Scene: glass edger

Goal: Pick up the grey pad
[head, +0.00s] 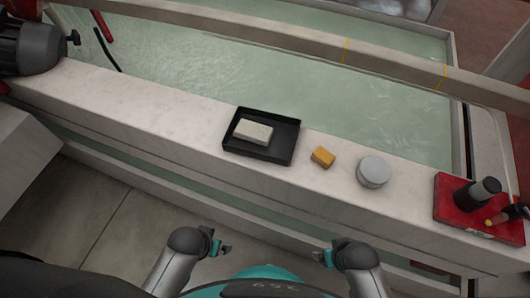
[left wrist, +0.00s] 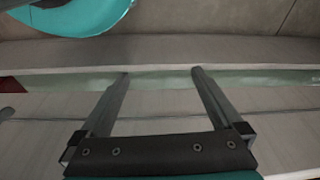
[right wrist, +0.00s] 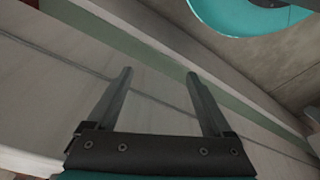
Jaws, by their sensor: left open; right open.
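A pale grey rectangular block (head: 254,131) lies flat in a shallow black tray (head: 268,154) on the stone ledge. A round light grey disc-shaped piece (head: 372,172) sits on the same ledge further right. I cannot tell for certain which of these is the grey pad. My left gripper (head: 226,248) is open and empty in front of the ledge, nearer to me than the tray. Its spread fingers show in the left wrist view (left wrist: 160,73). My right gripper (head: 319,256) is open and empty in front of the ledge; its fingers show in the right wrist view (right wrist: 159,74).
A small orange-yellow block (head: 322,157) lies between the tray and the round piece. A red tray (head: 448,205) with a black bottle (head: 474,193) stands at the right end. The ledge (head: 150,113) is clear left of the black tray. A greenish glass-like surface (head: 200,63) lies behind.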

